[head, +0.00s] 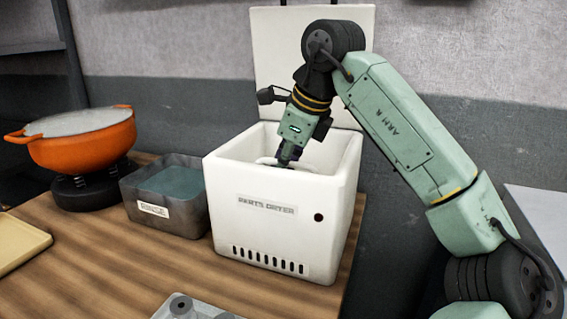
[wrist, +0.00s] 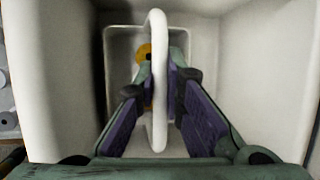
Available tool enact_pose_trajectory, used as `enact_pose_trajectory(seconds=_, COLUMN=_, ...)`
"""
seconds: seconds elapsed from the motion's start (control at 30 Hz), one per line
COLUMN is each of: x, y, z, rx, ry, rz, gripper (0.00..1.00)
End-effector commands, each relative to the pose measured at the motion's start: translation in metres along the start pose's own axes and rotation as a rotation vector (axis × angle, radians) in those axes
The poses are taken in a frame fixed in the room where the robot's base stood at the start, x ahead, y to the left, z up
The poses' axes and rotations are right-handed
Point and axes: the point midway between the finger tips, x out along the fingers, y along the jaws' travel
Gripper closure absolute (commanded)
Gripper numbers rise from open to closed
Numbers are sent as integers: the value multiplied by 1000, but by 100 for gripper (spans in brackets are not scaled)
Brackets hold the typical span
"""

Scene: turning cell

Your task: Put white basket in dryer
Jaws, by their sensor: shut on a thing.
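The dryer (head: 262,235) is a white box labelled "PARTS DRYER", its lid (head: 272,62) raised against the wall. My gripper (head: 284,160) reaches down into its open top. In the wrist view my gripper (wrist: 160,85) is shut on the curved handle of the white basket (wrist: 158,40), with a dark purple pad on each side. The basket is inside the dryer walls, and a yellow-orange ring-shaped part (wrist: 144,52) shows in it. Whether the basket touches the dryer floor I cannot tell. In the head view the front wall hides most of the basket.
A grey rinse tub (head: 165,205) with liquid stands just left of the dryer. An orange pot (head: 82,148) sits on a dark burner farther left. A yellowish tray (head: 22,245) and a light tray of round parts (head: 190,308) lie near the front.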

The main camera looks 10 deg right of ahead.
Motion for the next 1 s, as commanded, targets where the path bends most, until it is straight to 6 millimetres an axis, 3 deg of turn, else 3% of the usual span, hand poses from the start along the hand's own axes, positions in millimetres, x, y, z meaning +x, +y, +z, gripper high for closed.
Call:
enact_pose_trajectory(seconds=0.27, x=2, y=0, z=-1, rx=-1, ry=-1, rz=-1, gripper=100)
enact_pose_trajectory(seconds=0.3, x=2, y=1, z=-1, rx=-1, ry=0, rz=0, gripper=90)
enact_pose_trajectory(seconds=0.6, x=2, y=0, z=0, rx=-1, ry=0, rz=0, gripper=71)
enact_pose_trajectory(seconds=1.0, x=-6, y=0, z=1, rx=-1, ry=0, rz=-2, gripper=71)
